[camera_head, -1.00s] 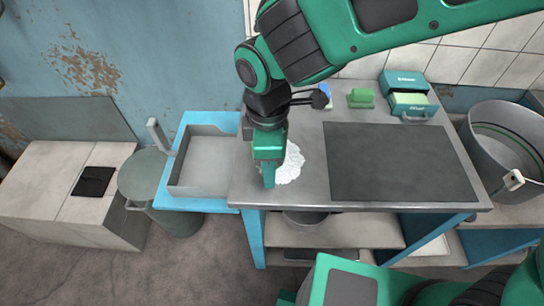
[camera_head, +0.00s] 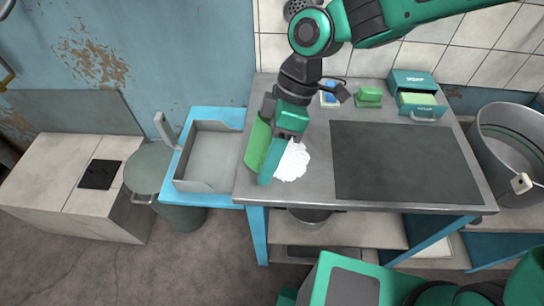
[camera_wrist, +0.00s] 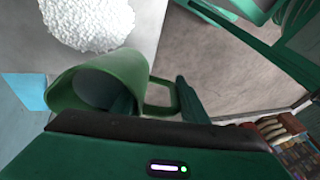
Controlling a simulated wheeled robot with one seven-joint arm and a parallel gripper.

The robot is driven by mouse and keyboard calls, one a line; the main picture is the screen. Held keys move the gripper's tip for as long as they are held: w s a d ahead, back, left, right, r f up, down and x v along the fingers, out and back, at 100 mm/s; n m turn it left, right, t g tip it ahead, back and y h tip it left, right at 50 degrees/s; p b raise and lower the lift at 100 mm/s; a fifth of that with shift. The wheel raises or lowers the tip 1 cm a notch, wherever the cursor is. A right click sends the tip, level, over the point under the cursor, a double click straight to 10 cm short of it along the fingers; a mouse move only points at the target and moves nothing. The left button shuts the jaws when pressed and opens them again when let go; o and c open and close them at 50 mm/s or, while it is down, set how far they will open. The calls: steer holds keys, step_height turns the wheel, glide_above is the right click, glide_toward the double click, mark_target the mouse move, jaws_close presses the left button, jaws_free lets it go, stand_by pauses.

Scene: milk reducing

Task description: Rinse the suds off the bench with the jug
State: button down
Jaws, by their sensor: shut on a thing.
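The green jug (camera_head: 258,143) shows partly behind my gripper (camera_head: 270,165), over the left part of the grey bench top (camera_head: 310,118). In the wrist view the jug (camera_wrist: 75,98) has its open mouth towards the camera, dark inside, with its handle (camera_wrist: 163,108) beside a finger. My gripper is shut on the jug; the exact grip at the handle is partly hidden. The white suds (camera_head: 294,163) lie in a foamy patch on the bench, just right of the gripper. They also show at the top left of the wrist view (camera_wrist: 88,20). No water is seen.
A dark mat (camera_head: 400,165) covers the bench's right part. A green sponge-like block (camera_head: 369,96), a soap box (camera_head: 415,90) and a metal pot (camera_head: 510,145) stand at the back and right.

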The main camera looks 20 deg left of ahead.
steer(key=g+y, duration=0.1)
steer(key=g, duration=0.1)
steer(key=r+g+y, duration=0.1)
steer(key=g, duration=0.1)
steer(key=r+g+y, duration=0.1)
steer(key=g, duration=0.1)
steer(key=shift+w+d+r+g+y, duration=0.1)
steer(key=shift+w+r+g+y, duration=0.05)
steer(key=shift+w+g+y, duration=0.2)
steer(key=shift+s, duration=0.15)
stand_by(0.7)
